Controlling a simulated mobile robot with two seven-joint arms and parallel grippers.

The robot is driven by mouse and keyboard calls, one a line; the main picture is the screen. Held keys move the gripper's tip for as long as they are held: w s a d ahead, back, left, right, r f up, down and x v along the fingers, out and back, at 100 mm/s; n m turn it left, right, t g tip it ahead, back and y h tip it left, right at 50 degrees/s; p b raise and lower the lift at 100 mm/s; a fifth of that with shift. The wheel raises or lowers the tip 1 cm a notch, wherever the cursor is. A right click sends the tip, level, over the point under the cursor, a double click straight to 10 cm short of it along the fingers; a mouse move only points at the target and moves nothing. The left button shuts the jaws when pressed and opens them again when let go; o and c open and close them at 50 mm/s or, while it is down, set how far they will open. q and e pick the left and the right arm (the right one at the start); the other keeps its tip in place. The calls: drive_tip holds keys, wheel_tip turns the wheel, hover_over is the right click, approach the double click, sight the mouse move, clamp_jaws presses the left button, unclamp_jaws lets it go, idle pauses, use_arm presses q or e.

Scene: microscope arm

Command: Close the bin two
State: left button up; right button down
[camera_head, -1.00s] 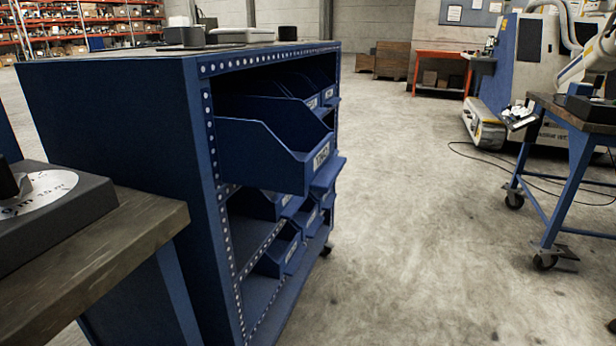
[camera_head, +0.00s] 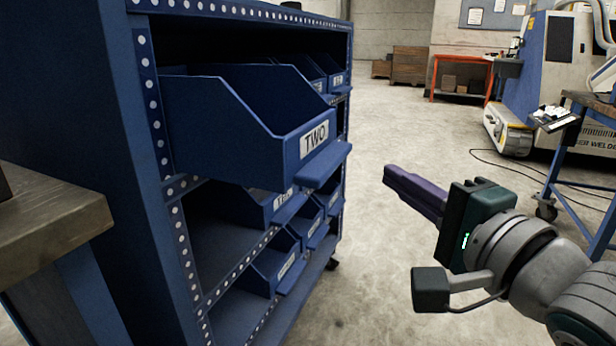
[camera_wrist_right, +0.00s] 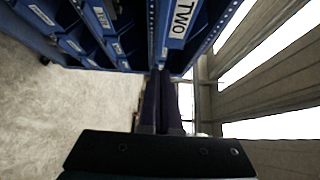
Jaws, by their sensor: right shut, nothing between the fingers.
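The blue bin labelled TWO (camera_head: 250,135) sticks out of the upper row of the blue shelf cabinet (camera_head: 80,110), its front well past the frame. Its label also shows at the top of the right wrist view (camera_wrist_right: 182,18). My right gripper (camera_head: 388,172) is shut and empty. It points left toward the bin's front, to the right of it, with a clear gap between. In the right wrist view its closed dark fingers (camera_wrist_right: 161,75) point toward the cabinet, below the TWO label in the picture. My left gripper is not in view.
Other blue bins sit in the cabinet, some on the lower shelves (camera_head: 275,265). A wooden-topped bench (camera_head: 45,225) stands close at the left. Grey floor is open to the right of the cabinet. A blue-legged table (camera_head: 590,180) stands at the far right.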

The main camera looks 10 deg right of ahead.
sight(342, 159)
drive_tip(key=w+a, duration=0.1)
drive_tip(key=w, duration=0.1)
drive_tip(key=w+a+b, duration=0.1)
drive_tip(key=w+a, duration=0.1)
drive_tip(key=shift+f, duration=0.1)
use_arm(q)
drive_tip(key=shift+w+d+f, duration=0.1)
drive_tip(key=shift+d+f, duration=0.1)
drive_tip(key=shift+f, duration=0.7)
use_arm(e)
drive_tip(key=shift+w+a, duration=0.2)
drive_tip(key=shift+a, duration=0.2)
